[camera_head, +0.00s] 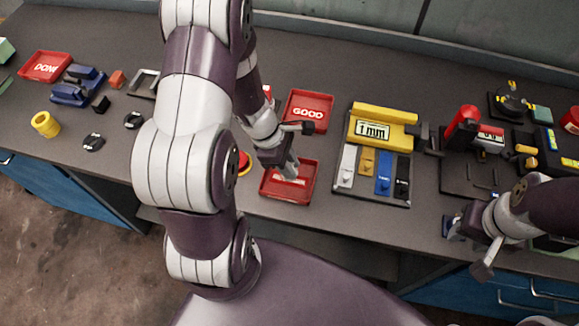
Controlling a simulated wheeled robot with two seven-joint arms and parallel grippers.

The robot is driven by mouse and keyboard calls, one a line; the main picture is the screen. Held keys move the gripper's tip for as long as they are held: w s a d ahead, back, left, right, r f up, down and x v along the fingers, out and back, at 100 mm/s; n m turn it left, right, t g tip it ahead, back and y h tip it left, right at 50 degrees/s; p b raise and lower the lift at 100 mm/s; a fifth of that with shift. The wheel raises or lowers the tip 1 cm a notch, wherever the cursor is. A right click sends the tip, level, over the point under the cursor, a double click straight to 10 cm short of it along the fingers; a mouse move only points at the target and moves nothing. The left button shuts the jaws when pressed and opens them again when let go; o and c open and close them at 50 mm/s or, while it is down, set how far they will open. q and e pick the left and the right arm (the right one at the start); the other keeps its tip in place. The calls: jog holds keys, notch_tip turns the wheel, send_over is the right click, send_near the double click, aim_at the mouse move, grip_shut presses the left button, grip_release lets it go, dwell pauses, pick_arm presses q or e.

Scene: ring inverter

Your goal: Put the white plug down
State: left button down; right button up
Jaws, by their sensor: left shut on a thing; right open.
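My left gripper (290,170) points down over the near red tray (270,189), at or just above it. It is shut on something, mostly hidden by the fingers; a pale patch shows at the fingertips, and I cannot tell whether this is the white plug. A white piece (347,164) with a small knob lies in the leftmost slot of the gauge rack (376,201), beside yellow, blue and black ones. My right gripper (467,245) is open at the table's front edge on the right, apart from the rack.
A red GOOD tray (308,110) lies behind the near tray. A yellow 1 mm gauge (385,125) stands on the rack's back. Dark fixtures (470,180) crowd the right. My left arm hides the table's middle left. A yellow ring (45,124) and a DONE tray (46,66) are far left.

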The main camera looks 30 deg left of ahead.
pick_arm(q)
jog(key=shift+f, duration=0.7)
jog(key=shift+a, duration=0.1)
jog(key=shift+f, duration=0.2)
jog(key=c, duration=0.9)
grip_release()
jog(key=shift+c, duration=0.2)
jog(key=shift+r, duration=0.1)
